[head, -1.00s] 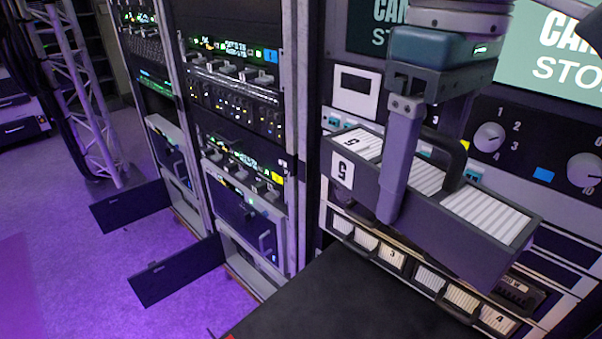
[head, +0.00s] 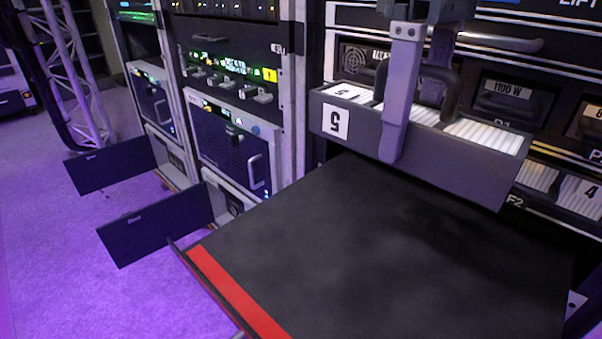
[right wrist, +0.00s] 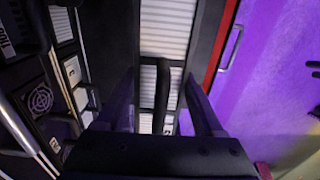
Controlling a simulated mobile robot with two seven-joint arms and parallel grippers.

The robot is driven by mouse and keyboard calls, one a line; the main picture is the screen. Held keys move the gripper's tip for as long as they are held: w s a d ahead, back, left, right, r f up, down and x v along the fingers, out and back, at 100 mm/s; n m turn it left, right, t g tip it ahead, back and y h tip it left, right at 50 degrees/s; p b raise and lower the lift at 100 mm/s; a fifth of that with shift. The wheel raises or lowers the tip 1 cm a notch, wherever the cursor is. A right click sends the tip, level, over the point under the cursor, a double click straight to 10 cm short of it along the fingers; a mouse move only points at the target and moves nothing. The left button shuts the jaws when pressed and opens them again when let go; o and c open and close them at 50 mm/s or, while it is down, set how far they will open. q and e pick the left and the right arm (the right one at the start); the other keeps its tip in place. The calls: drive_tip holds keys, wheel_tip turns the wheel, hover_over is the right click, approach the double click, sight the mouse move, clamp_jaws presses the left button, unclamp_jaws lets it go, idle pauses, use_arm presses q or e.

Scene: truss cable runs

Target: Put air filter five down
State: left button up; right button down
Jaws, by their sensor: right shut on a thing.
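Air filter five (head: 350,140) is a long dark grey box with white pleats on top, a black handle and a white label "5" that appears upside down. My right gripper (head: 408,122) is shut on it, one finger down its near side. The filter is level over the back part of a black pulled-out shelf (head: 330,240); I cannot tell whether its underside touches. In the right wrist view the pleats of the filter (right wrist: 166,40) and its handle (right wrist: 162,95) lie between my fingers. My left gripper is not in view.
The shelf has a red strip (head: 238,295) along its front edge, and its front and middle are clear. Behind it, the rack holds other filters, one labelled 4 (head: 580,195). Two dark panels (head: 155,225) stand open from racks at left.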

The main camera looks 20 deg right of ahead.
drive_tip(key=b, duration=0.3)
hover_over(377, 268)
wheel_tip(377, 268, down, 11)
drive_tip(key=shift+f, duration=0.1)
wheel_tip(377, 268, down, 6)
drive_tip(key=b, duration=0.2)
drive_tip(key=shift+b, duration=0.3)
drive_tip(key=shift+r, duration=0.2)
unclamp_jaws()
drive_tip(key=shift+f, duration=0.1)
